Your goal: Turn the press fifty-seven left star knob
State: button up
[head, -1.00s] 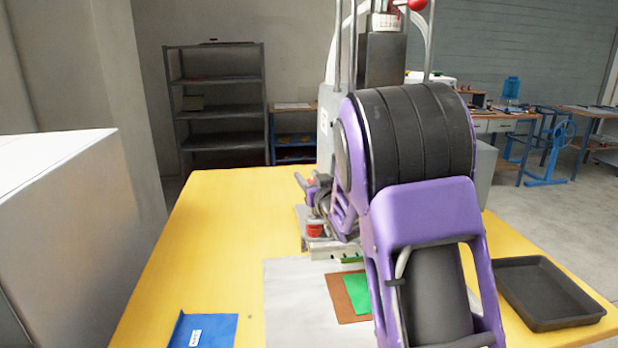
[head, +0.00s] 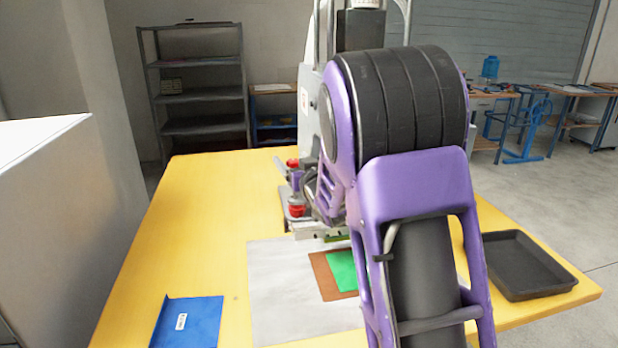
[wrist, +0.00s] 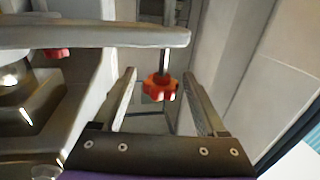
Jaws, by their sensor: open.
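A red-orange star knob (wrist: 160,87) hangs on a short metal stem below a grey bar (wrist: 95,35) in the wrist view. My gripper (wrist: 159,73) is open, with one finger on each side of this knob. Gaps show between the knob and both fingers. A second red knob (wrist: 57,53) is partly hidden at the left. In the head view, red knobs show at the press (head: 307,120), an upper one (head: 292,163) and a lower one (head: 296,211). My arm hides much of the press there, and I cannot match the knobs between views.
A yellow table (head: 200,215) carries the press, a grey sheet (head: 275,310) with brown and green pieces, a blue folder (head: 190,325) and a black tray (head: 520,265). A white box-shaped unit (head: 45,220) stands at the left. The table's left side is mostly clear.

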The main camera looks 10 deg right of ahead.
jog(key=s+d, duration=0.3)
jog(key=s, duration=1.2)
jog(key=shift+a, duration=0.15)
